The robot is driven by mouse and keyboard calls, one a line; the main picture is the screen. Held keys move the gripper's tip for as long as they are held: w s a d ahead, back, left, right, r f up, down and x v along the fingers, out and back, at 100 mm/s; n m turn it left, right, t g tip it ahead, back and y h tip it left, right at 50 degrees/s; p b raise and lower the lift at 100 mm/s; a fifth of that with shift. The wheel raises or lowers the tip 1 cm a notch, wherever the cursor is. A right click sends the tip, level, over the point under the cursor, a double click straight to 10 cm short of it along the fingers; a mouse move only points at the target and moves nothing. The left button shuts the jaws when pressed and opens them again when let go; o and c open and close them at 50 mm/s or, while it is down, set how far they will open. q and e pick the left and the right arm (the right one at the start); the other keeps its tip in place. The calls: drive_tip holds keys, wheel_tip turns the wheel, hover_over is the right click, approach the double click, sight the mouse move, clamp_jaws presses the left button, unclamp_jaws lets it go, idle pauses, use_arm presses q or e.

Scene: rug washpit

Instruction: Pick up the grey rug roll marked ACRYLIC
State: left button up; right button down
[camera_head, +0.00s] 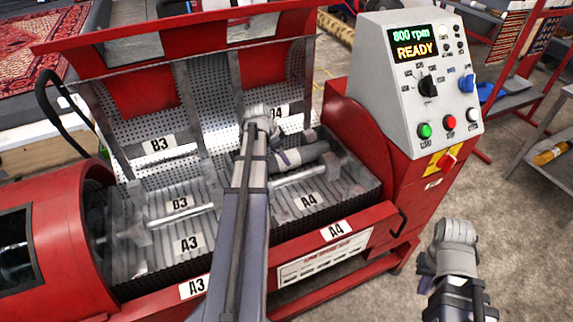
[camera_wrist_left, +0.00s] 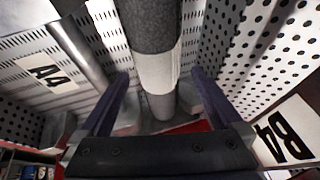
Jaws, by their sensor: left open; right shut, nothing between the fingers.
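A grey roll (camera_head: 312,152) lies in the perforated drum of the red machine, in the section labelled A4 and B4. In the left wrist view it is a dark grey, speckled roll (camera_wrist_left: 150,25) with a pale band around it; no ACRYLIC marking is readable. My left gripper (camera_head: 284,157) reaches into the drum at the roll's near end. In the left wrist view its open fingers (camera_wrist_left: 160,100) stand on either side of the roll's line, and contact cannot be told. My right gripper (camera_head: 428,272) is shut and empty outside the machine, at the right.
A steel shaft (camera_head: 305,175) runs along the drum below the roll. Perforated walls and the red front rim (camera_head: 375,215) enclose the space. The raised lid (camera_head: 180,30) stands behind, and the control panel (camera_head: 418,75) reads READY.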

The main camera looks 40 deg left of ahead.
use_arm(q)
drive_tip(key=shift+b+x, duration=2.45)
drive_tip(key=shift+x, duration=0.45)
drive_tip(key=shift+s+d, duration=0.1)
drive_tip(key=shift+s, duration=0.15)
drive_tip(key=shift+c, duration=0.2)
clamp_jaws()
